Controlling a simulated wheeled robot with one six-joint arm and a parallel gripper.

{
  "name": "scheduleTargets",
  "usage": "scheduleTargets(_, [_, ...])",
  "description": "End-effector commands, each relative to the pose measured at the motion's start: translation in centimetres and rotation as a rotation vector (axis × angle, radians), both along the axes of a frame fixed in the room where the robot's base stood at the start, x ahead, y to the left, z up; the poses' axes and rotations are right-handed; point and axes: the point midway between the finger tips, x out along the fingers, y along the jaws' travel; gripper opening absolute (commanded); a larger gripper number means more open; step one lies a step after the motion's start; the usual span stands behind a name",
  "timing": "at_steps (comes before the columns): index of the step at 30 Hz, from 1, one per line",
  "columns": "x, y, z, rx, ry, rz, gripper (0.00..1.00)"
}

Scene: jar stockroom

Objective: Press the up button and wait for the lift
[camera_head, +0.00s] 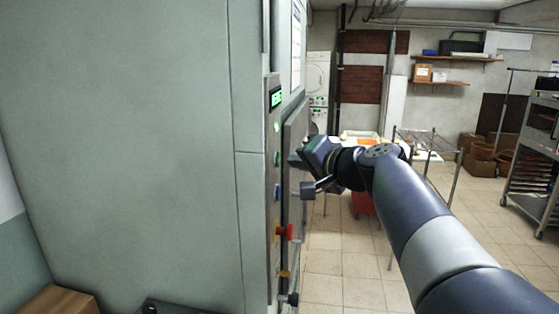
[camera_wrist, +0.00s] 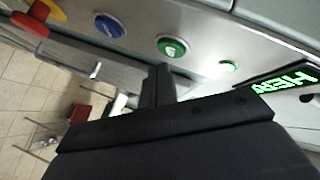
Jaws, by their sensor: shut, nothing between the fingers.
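The grey control panel (camera_head: 270,205) is on the side of a pale green housing. It carries a green button (camera_head: 277,158), also in the wrist view (camera_wrist: 172,46), with a pale mark too small to read. Beside it is a blue button (camera_head: 277,191), also in the wrist view (camera_wrist: 109,25). The lit green display (camera_head: 276,98) seems to read "HERE" in the wrist view (camera_wrist: 287,82). A small green light (camera_wrist: 228,66) glows between display and green button. My gripper (camera_head: 304,159) is shut and empty, in front of the panel near green-button height. Its fingers (camera_wrist: 158,84) appear apart from the button.
A red knob on a yellow base (camera_head: 285,232) sticks out lower on the panel, with a yellow part (camera_head: 284,273) below. A cardboard box (camera_head: 55,301) is at lower left. Right of the housing are open tiled floor, a metal rack (camera_head: 535,150) and stacked white machines (camera_head: 318,85).

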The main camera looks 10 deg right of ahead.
Motion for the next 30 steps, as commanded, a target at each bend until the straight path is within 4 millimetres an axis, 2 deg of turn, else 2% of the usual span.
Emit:
scheduleTargets(10, [0.3, 0.8, 0.0, -0.002, -0.001, 0.000, 0.00])
scheduleTargets(30, [0.4, 1.2, 0.0, 0.000, 0.001, 0.001, 0.00])
